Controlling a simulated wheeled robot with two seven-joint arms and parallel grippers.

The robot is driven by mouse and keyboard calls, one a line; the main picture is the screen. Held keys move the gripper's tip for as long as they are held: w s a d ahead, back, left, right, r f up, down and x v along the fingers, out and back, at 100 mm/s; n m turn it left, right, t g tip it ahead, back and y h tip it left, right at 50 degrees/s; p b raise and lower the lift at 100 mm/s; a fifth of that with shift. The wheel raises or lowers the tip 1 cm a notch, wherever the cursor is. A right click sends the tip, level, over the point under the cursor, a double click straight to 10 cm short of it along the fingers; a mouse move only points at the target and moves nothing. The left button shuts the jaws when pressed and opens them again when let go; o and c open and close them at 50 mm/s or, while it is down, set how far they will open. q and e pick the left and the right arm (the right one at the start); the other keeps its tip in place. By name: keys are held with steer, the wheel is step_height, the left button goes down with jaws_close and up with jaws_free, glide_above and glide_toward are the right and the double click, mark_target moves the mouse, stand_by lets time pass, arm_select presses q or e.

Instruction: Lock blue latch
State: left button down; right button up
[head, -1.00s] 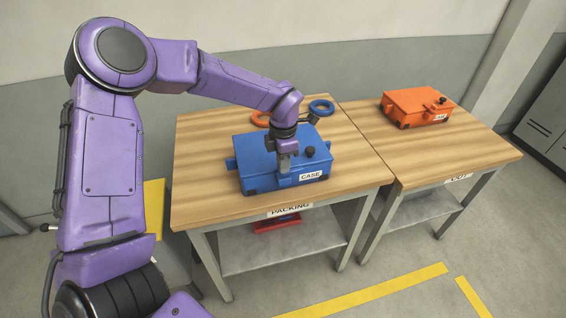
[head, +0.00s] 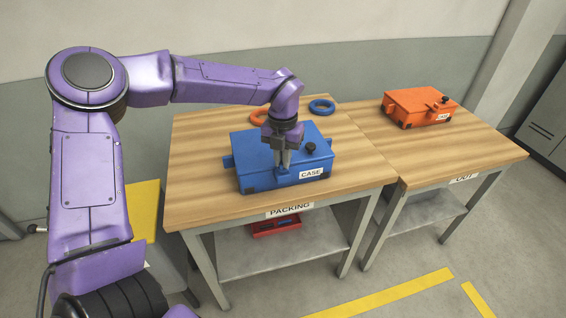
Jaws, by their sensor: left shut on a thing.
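The blue case (head: 250,152), with a white CASE label and a black knob on its lid, sits on the packing table. My left gripper (head: 283,166) points down at the front edge of the case's lid, left of the knob. Its fingers are shut on the blue latch (head: 283,172), a small blue piece at that edge. The fingers hide part of the latch, so I cannot tell whether it is fully closed. My right gripper is not in view.
An orange ring (head: 258,115) and a blue ring (head: 322,106) lie behind the case. An orange case (head: 412,104) stands on the adjoining OUT table (head: 480,140). A red tray (head: 277,228) is on the shelf below. Bare wood lies right of the blue case.

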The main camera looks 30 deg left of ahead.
arm_select(q)
steer(key=n+b, duration=0.2)
steer(key=n, duration=0.1)
steer(key=n+b, duration=0.1)
steer(key=shift+f, duration=0.25)
steer(key=shift+r+n+b, duration=0.15)
steer(key=shift+n+b, duration=0.75)
steer(key=shift+n, duration=0.6)
steer(key=c, duration=1.2)
jaws_free()
steer(key=shift+a, duration=0.1)
steer(key=shift+o, duration=0.2)
steer(key=shift+w+r, duration=0.1)
steer(key=shift+r, duration=0.3)
step_height(320, 180, up, 10)
steer(key=shift+f, duration=0.15)
